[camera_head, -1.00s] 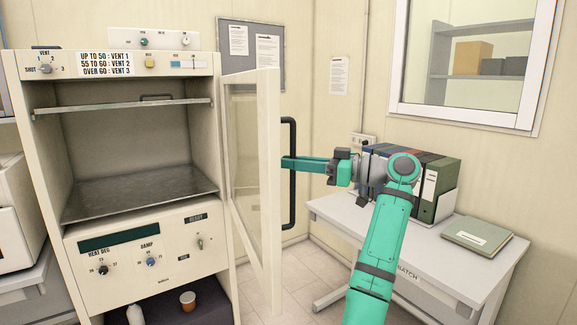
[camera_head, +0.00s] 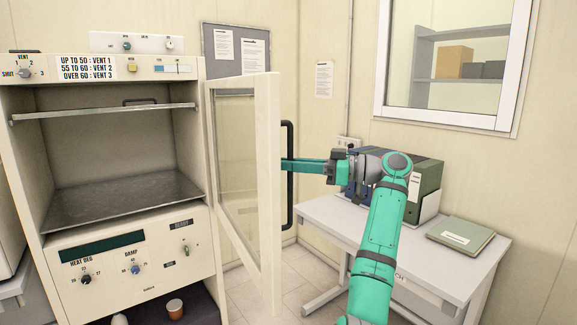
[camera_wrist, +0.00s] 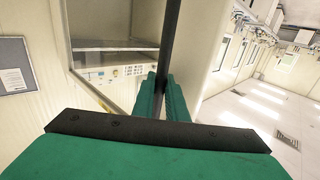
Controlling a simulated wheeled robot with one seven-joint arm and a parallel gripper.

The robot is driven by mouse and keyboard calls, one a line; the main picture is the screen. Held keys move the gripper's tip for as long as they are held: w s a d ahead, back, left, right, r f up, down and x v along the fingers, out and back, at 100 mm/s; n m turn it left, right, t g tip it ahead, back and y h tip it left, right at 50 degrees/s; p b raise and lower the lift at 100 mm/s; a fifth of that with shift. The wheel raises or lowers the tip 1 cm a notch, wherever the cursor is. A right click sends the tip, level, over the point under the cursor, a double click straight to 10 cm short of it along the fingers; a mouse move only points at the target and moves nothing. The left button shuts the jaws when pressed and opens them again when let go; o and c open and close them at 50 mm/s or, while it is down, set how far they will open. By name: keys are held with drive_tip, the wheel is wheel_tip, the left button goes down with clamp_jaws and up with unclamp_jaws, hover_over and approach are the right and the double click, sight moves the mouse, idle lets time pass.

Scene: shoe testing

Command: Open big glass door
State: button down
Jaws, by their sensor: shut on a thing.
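The big glass door (camera_head: 267,180) of the cabinet stands swung open on its right side, with a pale frame around a glass pane (camera_head: 236,160). A long black vertical handle (camera_head: 289,205) is on the door's outer face. My gripper (camera_head: 290,165) reaches in from the right and is shut on the handle around mid-height. In the wrist view the green fingers (camera_wrist: 161,95) close around the black bar (camera_wrist: 171,40). The fingertips are partly hidden by the handle and door edge in the head view.
The open cabinet has a metal shelf (camera_head: 125,198) and a wire rack (camera_head: 105,111). A control panel (camera_head: 130,260) is below. A white desk (camera_head: 420,262) with binders (camera_head: 428,185) and a green folder (camera_head: 460,235) stands behind my arm. Floor (camera_head: 255,290) shows between door and desk.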

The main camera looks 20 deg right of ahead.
drive_tip(key=c, duration=1.8)
unclamp_jaws()
drive_tip(key=shift+f, duration=0.1)
drive_tip(key=shift+o, duration=0.2)
drive_tip(key=shift+d, duration=0.15)
drive_tip(key=v, duration=1)
drive_tip(key=shift+s+d, duration=0.25)
